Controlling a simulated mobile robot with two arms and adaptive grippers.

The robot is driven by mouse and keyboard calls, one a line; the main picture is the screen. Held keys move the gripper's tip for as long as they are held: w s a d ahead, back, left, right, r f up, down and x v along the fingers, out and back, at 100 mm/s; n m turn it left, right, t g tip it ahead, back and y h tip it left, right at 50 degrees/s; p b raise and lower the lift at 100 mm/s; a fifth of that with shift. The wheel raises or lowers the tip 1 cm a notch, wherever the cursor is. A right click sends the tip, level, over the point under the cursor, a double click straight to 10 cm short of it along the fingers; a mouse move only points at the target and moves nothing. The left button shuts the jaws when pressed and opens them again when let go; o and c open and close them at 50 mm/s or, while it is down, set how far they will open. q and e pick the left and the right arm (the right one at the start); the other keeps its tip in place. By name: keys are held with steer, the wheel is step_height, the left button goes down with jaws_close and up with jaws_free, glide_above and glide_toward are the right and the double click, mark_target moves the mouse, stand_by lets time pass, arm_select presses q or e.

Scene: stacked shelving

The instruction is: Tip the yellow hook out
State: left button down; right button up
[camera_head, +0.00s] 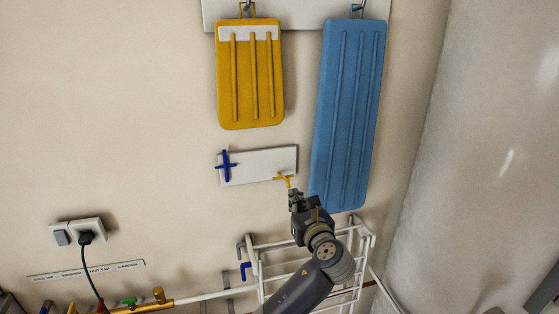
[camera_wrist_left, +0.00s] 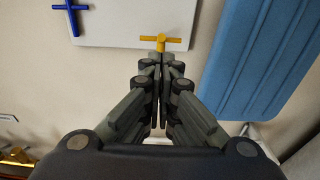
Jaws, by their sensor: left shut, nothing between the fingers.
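The yellow hook (camera_head: 284,178) is on the right part of a small white wall plate (camera_head: 258,163). In the left wrist view the yellow hook (camera_wrist_left: 160,42) shows as a T-shaped piece near the plate's lower edge. My left gripper (camera_head: 294,194) is just below the hook in the head view. In the wrist view its fingers (camera_wrist_left: 160,75) are shut together, empty, with the tips right at the hook's lower end. I cannot tell whether they touch it. A blue cross-shaped hook (camera_head: 226,165) is on the plate's left part. My right gripper is not in view.
A yellow ribbed board (camera_head: 250,75) hangs above the plate, and a long blue ribbed board (camera_head: 348,115) hangs close on the right. A white wire rack (camera_head: 256,268) is below, beside my forearm. A socket with a black plug (camera_head: 86,237) and pipes are at lower left.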

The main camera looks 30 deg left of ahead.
arm_select(q)
steer(key=shift+s+d+r, duration=0.45)
steer(key=shift+s+d, duration=0.15)
steer(key=shift+d, duration=0.05)
steer(key=shift+s+d+r, duration=0.4)
steer(key=shift+s+d, duration=0.15)
steer(key=shift+d, duration=0.1)
